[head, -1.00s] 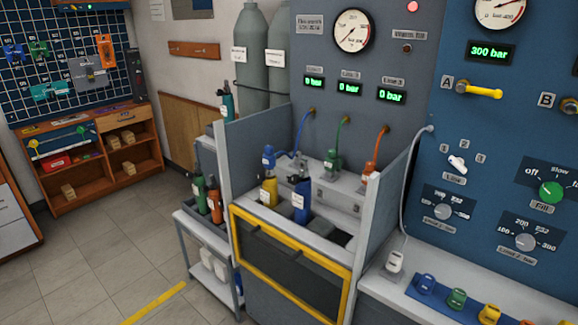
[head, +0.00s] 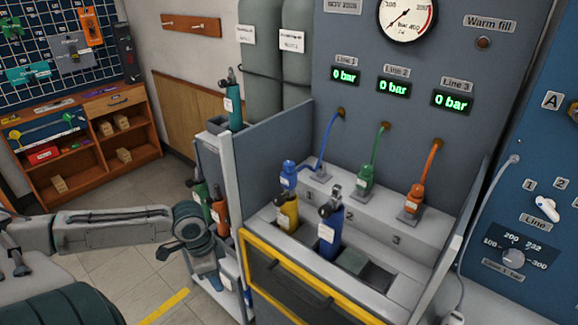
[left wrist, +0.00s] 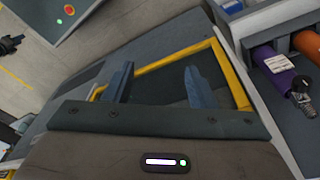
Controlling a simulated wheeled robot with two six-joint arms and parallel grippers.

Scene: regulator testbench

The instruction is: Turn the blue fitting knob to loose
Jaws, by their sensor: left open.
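The blue fitting (head: 289,175) shows small in the head view, at or just behind the top of the yellow cylinder (head: 287,214). A blue hose (head: 328,140) runs down from the panel under Line 1 toward it. I cannot read the knob's setting. My left gripper (head: 207,272) is low at the left of the bench, beside the cart and well apart from the fitting. In the left wrist view its two fingers (left wrist: 156,86) are spread and empty, with the bench's yellow-framed window (left wrist: 172,65) beyond them. My right gripper is not in view.
A blue cylinder (head: 330,228) stands right of the yellow one. Green (head: 366,178) and orange (head: 413,197) fittings sit on the back ledge. A grey side wall (head: 268,150) bounds the bench at left. Purple (left wrist: 272,64) and orange (left wrist: 308,45) cylinders lie right in the wrist view.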

